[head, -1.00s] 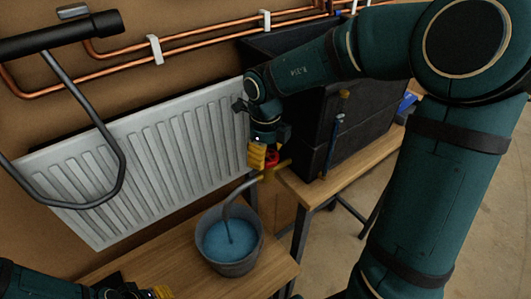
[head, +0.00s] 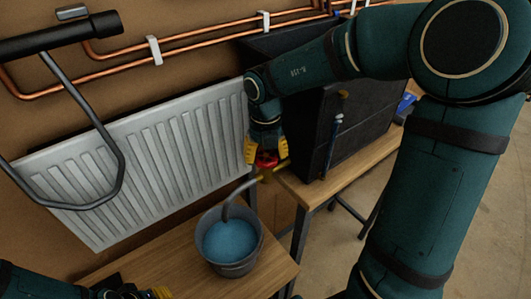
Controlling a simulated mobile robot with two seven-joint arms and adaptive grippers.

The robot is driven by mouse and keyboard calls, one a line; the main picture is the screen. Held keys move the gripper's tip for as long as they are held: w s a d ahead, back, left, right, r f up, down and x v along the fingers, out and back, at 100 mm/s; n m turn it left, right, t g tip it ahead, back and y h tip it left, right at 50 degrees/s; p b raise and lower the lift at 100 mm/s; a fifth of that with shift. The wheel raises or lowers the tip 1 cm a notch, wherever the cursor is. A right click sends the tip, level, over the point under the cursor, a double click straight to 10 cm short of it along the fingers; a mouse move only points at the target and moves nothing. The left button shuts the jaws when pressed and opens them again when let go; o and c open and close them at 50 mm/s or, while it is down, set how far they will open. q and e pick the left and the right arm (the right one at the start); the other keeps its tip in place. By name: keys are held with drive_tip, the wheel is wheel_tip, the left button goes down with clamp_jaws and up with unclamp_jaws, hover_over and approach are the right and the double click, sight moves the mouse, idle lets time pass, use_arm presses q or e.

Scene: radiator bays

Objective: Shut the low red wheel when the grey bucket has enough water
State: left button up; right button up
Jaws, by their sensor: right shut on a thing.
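The low red wheel (head: 266,160) sits on a brass pipe by the radiator's lower right corner. My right gripper (head: 266,154) is shut on it from above, one yellow finger at each side; they partly hide it. The grey bucket (head: 236,268) stands upright on the low wooden bench, with blue water (head: 230,240) well up inside but below the rim. A grey spout (head: 238,194) bends down into the bucket; I see no stream below its end. My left gripper (head: 140,292) is at the bottom edge, mostly cut off; its opening cannot be told.
A white radiator (head: 150,160) hangs on the brown wall behind the bench (head: 165,262). Copper pipes (head: 200,37) run above it. A dark box (head: 365,115) stands on a second wooden bench (head: 315,190) at right. A grey tubular handle (head: 85,120) crosses the left foreground.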

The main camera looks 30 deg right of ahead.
sight(266, 155)
drive_tip(key=shift+m, duration=0.3)
idle(0.4)
drive_tip(key=o, duration=1.3)
drive_tip(key=shift+c, duration=0.2)
drive_tip(key=shift+r, duration=0.1)
wheel_tip(266, 155, up, 12)
drive_tip(key=shift+s+f, duration=0.1)
drive_tip(key=shift+f, duration=0.1)
